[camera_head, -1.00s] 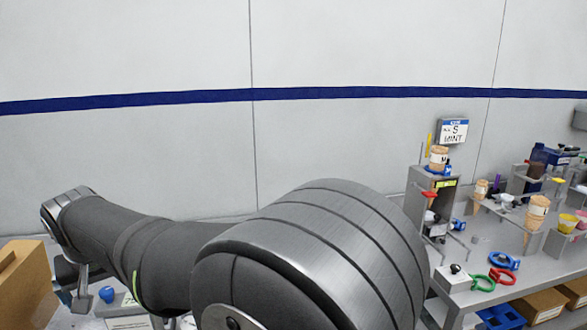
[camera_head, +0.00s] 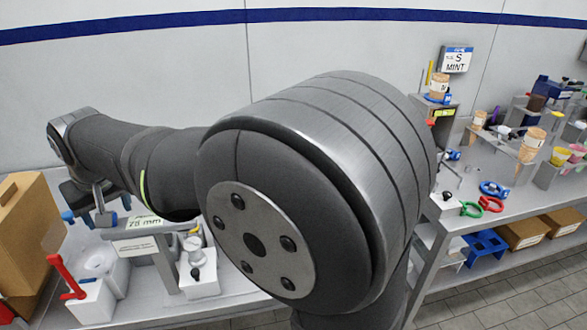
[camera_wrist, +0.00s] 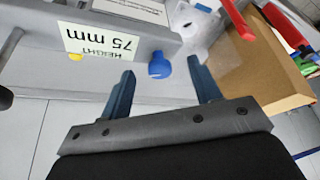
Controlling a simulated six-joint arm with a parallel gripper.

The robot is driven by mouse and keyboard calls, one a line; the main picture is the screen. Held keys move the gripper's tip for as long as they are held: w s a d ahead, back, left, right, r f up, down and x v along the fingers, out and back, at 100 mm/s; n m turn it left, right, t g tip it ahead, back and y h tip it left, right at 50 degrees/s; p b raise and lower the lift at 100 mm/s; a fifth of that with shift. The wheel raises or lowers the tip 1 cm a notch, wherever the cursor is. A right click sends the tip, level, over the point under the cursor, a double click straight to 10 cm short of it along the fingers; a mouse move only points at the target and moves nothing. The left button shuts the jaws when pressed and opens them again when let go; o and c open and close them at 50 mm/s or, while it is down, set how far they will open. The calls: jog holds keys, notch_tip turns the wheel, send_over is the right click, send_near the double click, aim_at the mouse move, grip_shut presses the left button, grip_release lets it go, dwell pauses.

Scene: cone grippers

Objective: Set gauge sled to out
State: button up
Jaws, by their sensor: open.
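The gauge shows in the wrist view as a grey plate with a label (camera_wrist: 103,42) reading HEIGHT 75 mm, upside down there. A round blue knob (camera_wrist: 159,68) sticks out from its edge beside the label. My gripper (camera_wrist: 160,66) is open, with one dark finger on each side of the knob and a gap to both. I cannot tell whether the knob belongs to the sled, or how far out the sled is. In the head view the 75 mm label (camera_head: 145,222) stands left of my arm; my arm hides much of that bench.
A cardboard box (camera_head: 28,235) and a red lever on a white block (camera_head: 66,277) stand near the gauge; the box (camera_wrist: 255,75) and red bar (camera_wrist: 237,18) lie right in the wrist view. A cluttered bench (camera_head: 480,205) with cones and coloured rings is at the right.

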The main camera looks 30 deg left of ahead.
jog(key=c, duration=0.3)
jog(key=shift+w+r, duration=0.2)
jog(key=shift+c, duration=1.4)
jog(key=w+d+r+m, duration=0.1)
jog(key=w+d+r, duration=0.25)
jog(key=w, duration=0.25)
jog(key=w+d+r+m+t, duration=0.1)
jog(key=w+d+r+m, duration=0.1)
jog(key=w+d, duration=0.3)
jog(key=w+d+r+m, duration=0.1)
jog(key=w+d+r, duration=0.15)
jog(key=w, duration=0.45)
jog(key=m+g+y, duration=0.9)
jog(key=m+y, duration=0.3)
jog(key=m, duration=1.4)
send_near(199, 272)
jog(key=shift+n, duration=0.3)
jog(key=x, duration=1.1)
